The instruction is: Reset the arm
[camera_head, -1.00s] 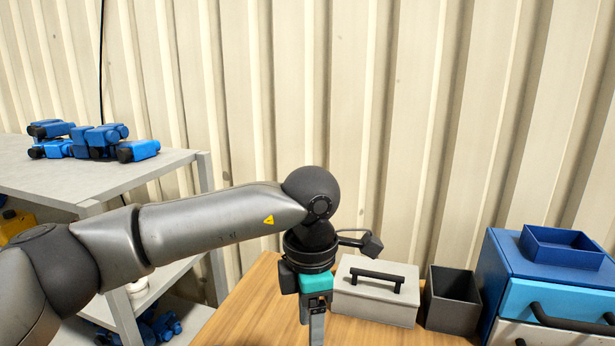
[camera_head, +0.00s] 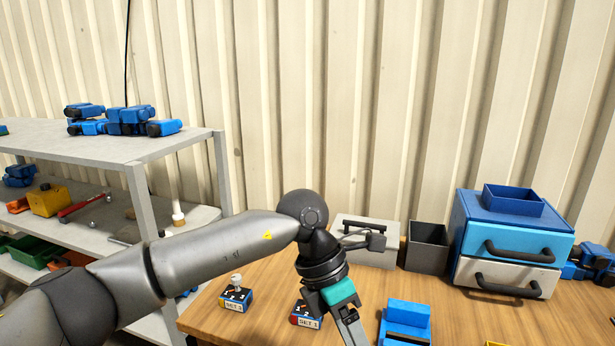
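My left arm comes in from the left, and its gripper (camera_head: 352,330) points down over the wooden table (camera_head: 270,290). The gripper has a teal band, and its fingers run down towards the bottom edge of the picture. Whether they are open or shut does not show. My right gripper is not in view.
On the table are a grey lidded box (camera_head: 352,245), a dark open bin (camera_head: 427,247), a blue drawer unit (camera_head: 510,235), two small labelled blocks (camera_head: 236,299) (camera_head: 307,314) and a blue holder (camera_head: 405,322). A grey shelf (camera_head: 150,150) with blue parts stands at the left.

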